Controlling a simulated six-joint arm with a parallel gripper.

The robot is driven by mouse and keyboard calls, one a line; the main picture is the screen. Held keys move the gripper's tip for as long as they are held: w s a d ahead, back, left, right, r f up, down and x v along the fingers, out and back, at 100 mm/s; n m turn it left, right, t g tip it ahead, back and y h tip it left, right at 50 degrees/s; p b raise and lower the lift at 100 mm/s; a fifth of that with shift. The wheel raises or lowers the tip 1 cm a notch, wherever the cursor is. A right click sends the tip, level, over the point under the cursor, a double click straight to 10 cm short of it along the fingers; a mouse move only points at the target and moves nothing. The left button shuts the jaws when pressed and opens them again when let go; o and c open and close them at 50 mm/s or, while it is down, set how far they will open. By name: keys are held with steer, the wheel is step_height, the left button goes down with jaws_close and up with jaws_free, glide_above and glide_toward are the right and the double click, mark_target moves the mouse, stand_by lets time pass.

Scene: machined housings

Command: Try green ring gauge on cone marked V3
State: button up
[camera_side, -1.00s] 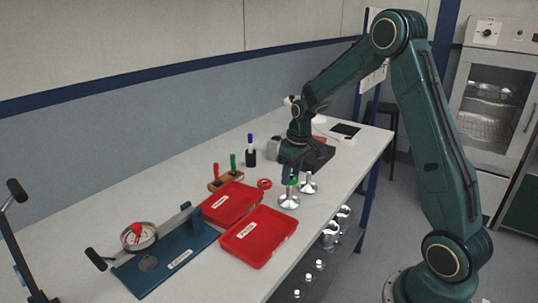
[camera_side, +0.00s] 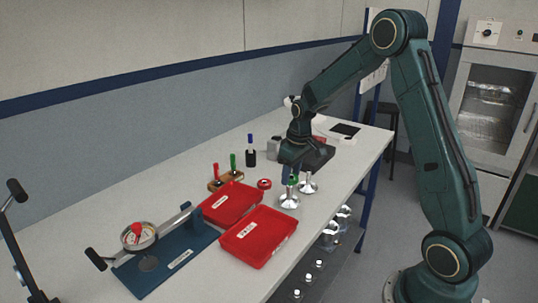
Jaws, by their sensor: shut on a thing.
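My gripper (camera_side: 290,178) points down above the metal cones and is shut on the green ring gauge (camera_side: 294,180). Only a small green part of the ring shows between the fingers. A silver cone on a round base (camera_side: 289,202) stands on the table directly below the gripper. A second silver cone (camera_side: 308,187) stands just behind it to the right. I cannot read a V3 mark on either cone. The ring is at the top of the nearer cone in the picture; I cannot tell whether it touches or surrounds the tip.
A red ring (camera_side: 264,184) lies left of the cones. Two red labelled trays (camera_side: 259,258) (camera_side: 215,217) lie in front. A blue fixture (camera_side: 185,270) stands at front left. The table's right edge is close to the cones.

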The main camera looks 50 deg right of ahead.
steer(key=shift+f, duration=0.85)
stand_by(0.5)
steer(key=shift+r, duration=0.25)
stand_by(1.1)
steer(key=shift+r, duration=0.75)
steer(key=shift+r, duration=0.35)
steer(key=shift+r, duration=0.65)
steer(key=shift+r, duration=0.15)
steer(key=shift+r, duration=2.4)
steer(key=shift+w+d, duration=0.1)
steer(key=shift+w, duration=0.05)
